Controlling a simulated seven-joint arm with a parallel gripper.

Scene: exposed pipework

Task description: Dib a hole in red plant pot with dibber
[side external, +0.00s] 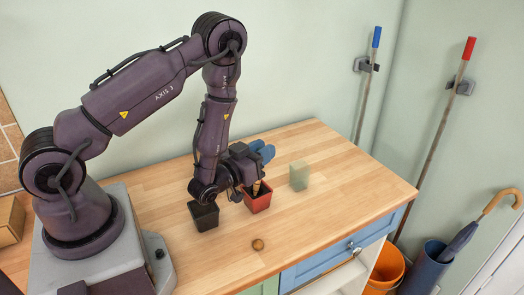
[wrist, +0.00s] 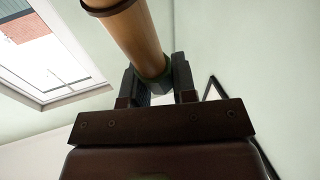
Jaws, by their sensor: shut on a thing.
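The red plant pot (side external: 258,203) stands on the wooden worktop, right of a black pot. My gripper (side external: 254,177) is just above the red pot. It is shut on the dibber (side external: 256,188), a tan wooden tool whose visible part is at the pot's mouth. In the wrist view the dibber (wrist: 140,38) is a thick wooden shaft with a dark band, slanting between the two fingers of my gripper (wrist: 158,78). The dibber's tip and the soil inside the pot are hidden, so I cannot tell whether the tip touches soil.
The black pot (side external: 204,217) is close beside my wrist. Blue gloves (side external: 263,151) lie behind the red pot, and a pale green block (side external: 299,176) stands to its right. A small brown round thing (side external: 257,245) lies near the front edge. The worktop's right side is clear.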

